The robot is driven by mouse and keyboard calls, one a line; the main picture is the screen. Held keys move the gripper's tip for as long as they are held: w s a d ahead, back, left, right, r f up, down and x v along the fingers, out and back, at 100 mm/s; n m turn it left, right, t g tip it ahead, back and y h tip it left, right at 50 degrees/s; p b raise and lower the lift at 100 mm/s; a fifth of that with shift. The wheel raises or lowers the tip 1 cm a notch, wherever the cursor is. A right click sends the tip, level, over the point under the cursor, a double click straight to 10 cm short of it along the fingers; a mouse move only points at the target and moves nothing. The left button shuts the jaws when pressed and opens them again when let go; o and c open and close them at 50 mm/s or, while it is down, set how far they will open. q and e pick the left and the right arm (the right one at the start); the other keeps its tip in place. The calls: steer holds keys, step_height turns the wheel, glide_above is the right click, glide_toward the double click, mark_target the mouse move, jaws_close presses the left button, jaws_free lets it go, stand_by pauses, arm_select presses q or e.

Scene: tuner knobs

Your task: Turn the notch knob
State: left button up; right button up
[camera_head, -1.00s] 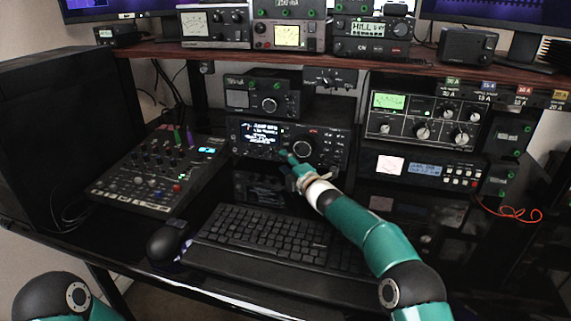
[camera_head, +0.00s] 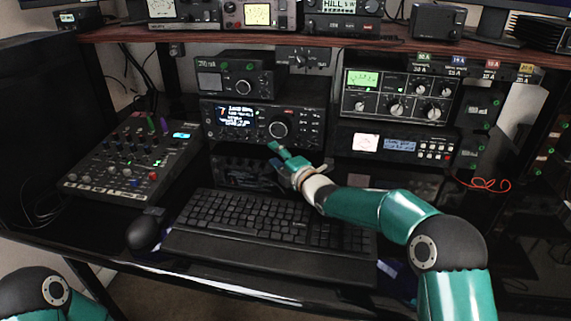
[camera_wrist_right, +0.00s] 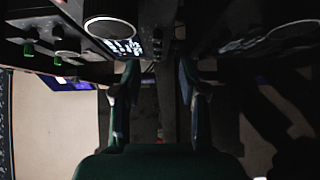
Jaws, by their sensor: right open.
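The black radio (camera_head: 237,137) with a lit display and a large tuning knob (camera_head: 278,129) stands mid-desk under the shelf. Small controls sit around the large knob, but their labels are too small to read, so I cannot tell which is the notch knob. My right gripper (camera_head: 278,149) is open and empty, just below the large knob at the radio's lower edge. In the right wrist view the gripper's two fingers (camera_wrist_right: 160,78) are apart with nothing between them. A large round knob (camera_wrist_right: 110,32) shows at upper left there. My left gripper is out of view.
A keyboard (camera_head: 265,222) lies below my right arm, with a mouse (camera_head: 143,233) on its left. A mixer (camera_head: 128,165) stands left of the radio. A tuner with meter and knobs (camera_head: 395,98) and a smaller unit (camera_head: 398,146) stand to the right. The shelf (camera_head: 240,36) overhangs.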

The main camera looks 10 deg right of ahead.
steer(key=shift+v, duration=2.25)
steer(key=shift+f, duration=0.15)
